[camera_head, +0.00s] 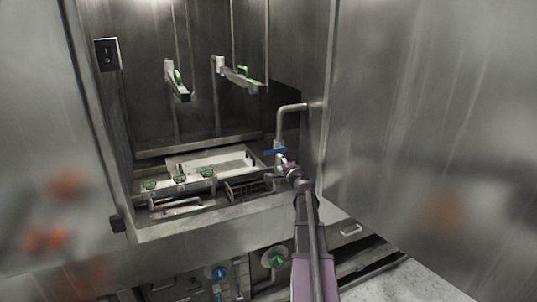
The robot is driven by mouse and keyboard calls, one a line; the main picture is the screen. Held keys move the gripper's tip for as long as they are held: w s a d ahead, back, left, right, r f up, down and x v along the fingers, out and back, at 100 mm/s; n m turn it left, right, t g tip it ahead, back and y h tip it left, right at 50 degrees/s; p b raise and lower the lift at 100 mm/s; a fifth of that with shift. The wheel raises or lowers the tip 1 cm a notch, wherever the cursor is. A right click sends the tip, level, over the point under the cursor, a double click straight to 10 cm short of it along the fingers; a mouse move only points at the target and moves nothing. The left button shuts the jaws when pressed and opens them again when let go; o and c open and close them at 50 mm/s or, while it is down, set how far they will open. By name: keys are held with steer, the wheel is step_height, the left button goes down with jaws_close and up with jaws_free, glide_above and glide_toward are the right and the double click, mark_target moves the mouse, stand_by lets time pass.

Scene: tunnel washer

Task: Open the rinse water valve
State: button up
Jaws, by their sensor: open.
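A blue valve handle (274,151) sits at the lower end of a bent grey pipe (287,112) on the right side of the steel recess. My gripper (281,165) is just below and to the right of this handle, at the end of my arm, which reaches up from the bottom. My gripper is open. I cannot tell whether a finger touches the handle. No label shows which valve carries the rinse water.
A basin with a steel front ledge (220,222) holds a pale tray (212,163), green-marked parts and a wire basket (248,190). Two green-tipped brackets (179,84) (240,76) stick out above it. A black switch (107,55) is at upper left. Steel panels flank both sides.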

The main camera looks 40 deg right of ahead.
mark_target(271, 153)
steer(key=x, duration=1)
steer(key=shift+w+d, duration=0.1)
steer(key=shift+w, duration=0.1)
jaws_close()
steer(key=shift+a, duration=0.2)
steer(key=shift+d, duration=0.3)
